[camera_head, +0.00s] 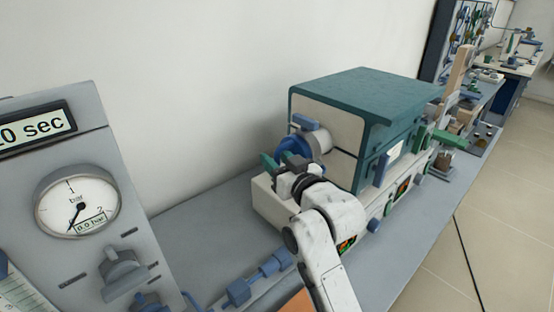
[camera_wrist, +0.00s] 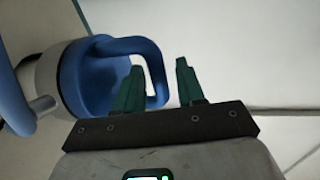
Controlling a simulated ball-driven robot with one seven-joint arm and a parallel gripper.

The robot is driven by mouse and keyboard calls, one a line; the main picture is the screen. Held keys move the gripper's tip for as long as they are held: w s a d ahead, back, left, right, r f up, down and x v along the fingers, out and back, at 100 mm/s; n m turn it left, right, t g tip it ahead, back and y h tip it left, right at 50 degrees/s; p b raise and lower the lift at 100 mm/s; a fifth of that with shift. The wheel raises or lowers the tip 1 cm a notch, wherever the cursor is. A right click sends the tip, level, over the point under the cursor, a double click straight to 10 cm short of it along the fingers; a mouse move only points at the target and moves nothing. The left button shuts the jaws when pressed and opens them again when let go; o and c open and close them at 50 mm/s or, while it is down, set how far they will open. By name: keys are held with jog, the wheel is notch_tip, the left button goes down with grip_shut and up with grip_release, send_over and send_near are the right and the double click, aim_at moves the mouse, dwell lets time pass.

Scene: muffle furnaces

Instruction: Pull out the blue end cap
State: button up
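The blue end cap (camera_head: 295,146) sits on the pale cylinder at the near end of the teal-topped muffle furnace (camera_head: 355,95). In the wrist view the blue end cap (camera_wrist: 88,78) shows at left, with a looped handle on its right. My gripper (camera_head: 278,160) is right at the cap, its green fingers apart. In the wrist view my gripper (camera_wrist: 159,64) has the outer bar of the handle loop between its fingers. The left finger overlaps the loop's opening and the right finger is outside it. I cannot tell whether either finger touches the handle.
A grey panel with a pressure gauge (camera_head: 77,204) stands at the left. Blue fittings (camera_head: 255,280) lie along the grey bench (camera_head: 205,225). The white wall is behind the furnace. More equipment stands along the bench to the far right. The floor at right is clear.

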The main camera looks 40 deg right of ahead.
jog(key=shift+c, duration=0.5)
grip_shut()
